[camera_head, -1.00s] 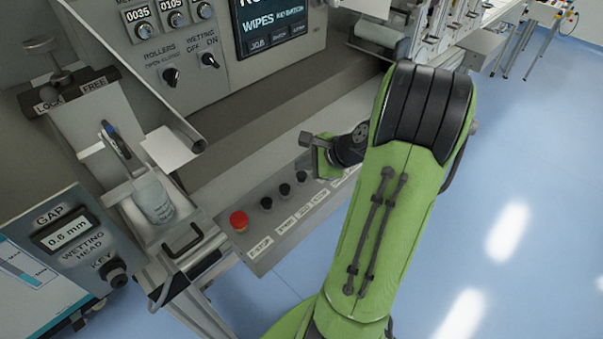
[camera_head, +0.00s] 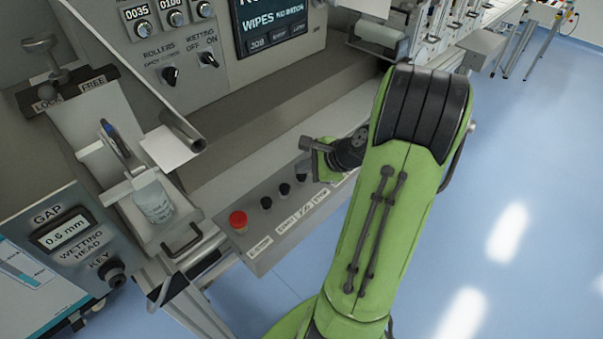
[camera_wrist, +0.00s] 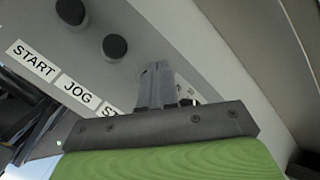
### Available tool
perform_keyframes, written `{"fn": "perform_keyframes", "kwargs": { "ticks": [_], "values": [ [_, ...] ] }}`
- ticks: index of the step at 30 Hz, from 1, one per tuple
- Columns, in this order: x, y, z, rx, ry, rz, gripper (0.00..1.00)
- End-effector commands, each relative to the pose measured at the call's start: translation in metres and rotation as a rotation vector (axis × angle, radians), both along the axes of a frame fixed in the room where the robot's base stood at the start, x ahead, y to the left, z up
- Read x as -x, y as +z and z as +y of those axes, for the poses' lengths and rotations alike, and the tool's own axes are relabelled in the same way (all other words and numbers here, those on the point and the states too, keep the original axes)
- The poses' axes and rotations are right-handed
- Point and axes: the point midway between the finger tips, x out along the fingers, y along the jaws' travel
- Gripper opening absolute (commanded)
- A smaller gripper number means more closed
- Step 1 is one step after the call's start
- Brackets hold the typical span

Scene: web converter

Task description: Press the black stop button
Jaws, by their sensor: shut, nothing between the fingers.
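The grey button panel (camera_head: 262,229) carries a row of black buttons beside a red emergency stop (camera_head: 238,220). In the wrist view the black START button (camera_wrist: 71,11) and JOG button (camera_wrist: 115,46) are visible, with their START (camera_wrist: 33,62) and JOG (camera_wrist: 78,90) labels. The label after JOG shows only its first letters (camera_wrist: 109,111); my gripper covers the rest. My gripper (camera_wrist: 155,70) is shut and empty, its tips in line with the button row where the stop button lies. That button is hidden in the wrist view, so I cannot tell whether the tips touch it.
The machine face with knobs and a screen (camera_head: 275,20) rises behind the panel. A wetting head with a clear jar (camera_head: 153,200) and a handle (camera_head: 182,240) stand left of the panel. Open blue floor (camera_head: 530,170) lies to the right.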

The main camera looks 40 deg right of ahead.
Motion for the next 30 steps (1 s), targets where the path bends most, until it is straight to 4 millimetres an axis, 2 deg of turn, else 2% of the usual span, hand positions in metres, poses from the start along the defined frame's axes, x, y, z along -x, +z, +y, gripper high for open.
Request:
{"fn": "perform_keyframes", "kwargs": {
  "ticks": [21, 30],
  "values": [
    [0.0, -0.006, 0.0, 0.0, 0.001, 0.001, 0.0],
    [0.0, 0.008, 0.0, 0.0, 0.001, 0.001, 0.0]
  ]
}}
